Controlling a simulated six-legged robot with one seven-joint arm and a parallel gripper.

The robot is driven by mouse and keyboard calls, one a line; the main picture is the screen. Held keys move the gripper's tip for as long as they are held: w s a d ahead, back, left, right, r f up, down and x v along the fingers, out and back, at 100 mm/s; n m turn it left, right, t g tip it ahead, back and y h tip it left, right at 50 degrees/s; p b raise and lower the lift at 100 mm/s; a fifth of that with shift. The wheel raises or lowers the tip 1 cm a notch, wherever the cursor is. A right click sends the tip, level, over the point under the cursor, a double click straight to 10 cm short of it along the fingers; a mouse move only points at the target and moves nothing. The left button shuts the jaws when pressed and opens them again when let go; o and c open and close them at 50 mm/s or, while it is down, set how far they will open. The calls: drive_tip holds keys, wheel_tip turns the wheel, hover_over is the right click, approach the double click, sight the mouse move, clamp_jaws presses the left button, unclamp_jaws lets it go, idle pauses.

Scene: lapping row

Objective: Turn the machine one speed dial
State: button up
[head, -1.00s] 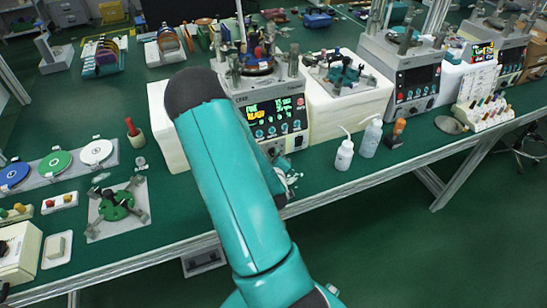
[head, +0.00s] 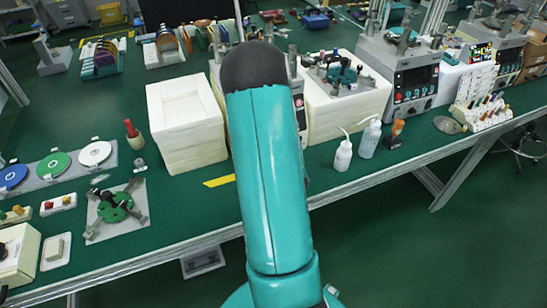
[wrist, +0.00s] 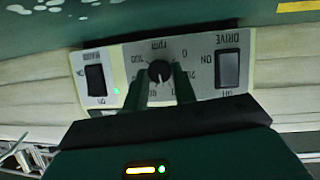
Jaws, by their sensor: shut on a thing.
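In the wrist view a black round speed dial (wrist: 160,70) with a pale pointer line sits on a light control panel (wrist: 205,51), between two black rocker switches. Numbers and the letters RPM ring the dial, upside down in this view. My gripper (wrist: 161,78) is shut on the dial, one finger on each side of it. The fingers hide part of the scale. In the head view my arm covers most of the lapping machine behind it, and my gripper and the dial are hidden there.
The switch (wrist: 228,68) marked DRIVE is close to the right finger; another switch (wrist: 95,80) with a green light is at left. In the head view a white block (head: 186,120) stands left of my arm, and wash bottles (head: 343,154) stand right.

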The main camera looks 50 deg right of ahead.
drive_tip(key=m+y, duration=0.1)
drive_tip(key=m, duration=0.1)
drive_tip(key=m+t+y, duration=0.1)
drive_tip(key=shift+s+d+f+m+t+y, duration=0.1)
drive_tip(key=shift+s+d+m+t+y, duration=0.1)
drive_tip(key=shift+d+m+t+y, duration=0.15)
idle(0.4)
drive_tip(key=o, duration=1)
drive_tip(key=v, duration=1.3)
drive_tip(key=shift+s+a+r, duration=0.1)
drive_tip(key=shift+s+r, duration=0.15)
drive_tip(key=shift+s, duration=0.1)
